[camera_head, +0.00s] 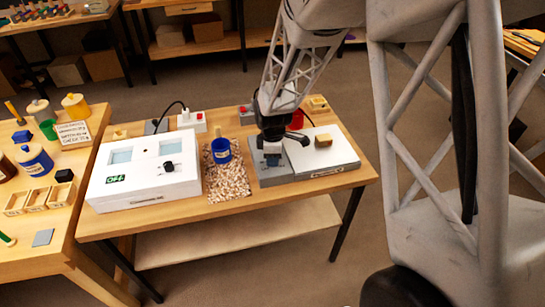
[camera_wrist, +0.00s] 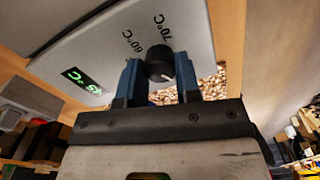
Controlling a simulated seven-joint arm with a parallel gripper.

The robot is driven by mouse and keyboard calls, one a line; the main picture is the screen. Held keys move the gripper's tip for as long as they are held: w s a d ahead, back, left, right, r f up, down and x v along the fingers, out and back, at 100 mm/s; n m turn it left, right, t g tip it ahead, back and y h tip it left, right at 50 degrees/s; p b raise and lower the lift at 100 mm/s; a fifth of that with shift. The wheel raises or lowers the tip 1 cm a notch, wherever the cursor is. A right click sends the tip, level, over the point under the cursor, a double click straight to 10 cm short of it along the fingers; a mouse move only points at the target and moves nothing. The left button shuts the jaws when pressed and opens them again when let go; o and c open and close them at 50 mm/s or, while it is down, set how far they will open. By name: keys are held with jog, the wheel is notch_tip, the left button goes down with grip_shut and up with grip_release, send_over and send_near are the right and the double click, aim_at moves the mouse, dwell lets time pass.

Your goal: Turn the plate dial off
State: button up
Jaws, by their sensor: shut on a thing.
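The plate dial (camera_wrist: 159,58) is a round black knob with a white pointer mark, on a grey panel printed 60°C and 70°C. A lit green display (camera_wrist: 84,79) shows a °C reading; its full number is hard to read. My gripper (camera_wrist: 157,72) has its two blue fingers shut on the dial, one on each side. In the head view my gripper (camera_head: 272,157) points down at the grey panel (camera_head: 272,178) of the low plate unit (camera_head: 333,158) on the bench. There the dial is hidden by my gripper.
A white box (camera_head: 140,190) with a black knob and an OFF display stands at the left. A blue cup (camera_head: 221,155) stands on the wood-chip patch (camera_head: 228,186) between box and plate. A small wooden block (camera_head: 323,140) sits on the plate. A side table (camera_head: 60,232) is at the left.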

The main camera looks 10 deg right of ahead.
jog(key=o, duration=0.9)
jog(key=shift+r, duration=0.1)
jog(key=shift+r, duration=3.85)
jog(key=shift+s+r, duration=0.15)
jog(key=shift+r, duration=0.1)
jog(key=shift+s+d+r+m+t, duration=0.2)
jog(key=shift+s+r+m+t, duration=0.25)
jog(key=shift+s+r+m, duration=3.45)
jog(key=shift+s+d+r+m+t, duration=0.3)
jog(key=shift+s+r+m, duration=1.4)
jog(key=shift+s, duration=4.3)
jog(key=shift+s+d+r+m+t, duration=0.1)
jog(key=shift+s+r+m+t, duration=0.45)
jog(key=shift+s+r+m, duration=2.6)
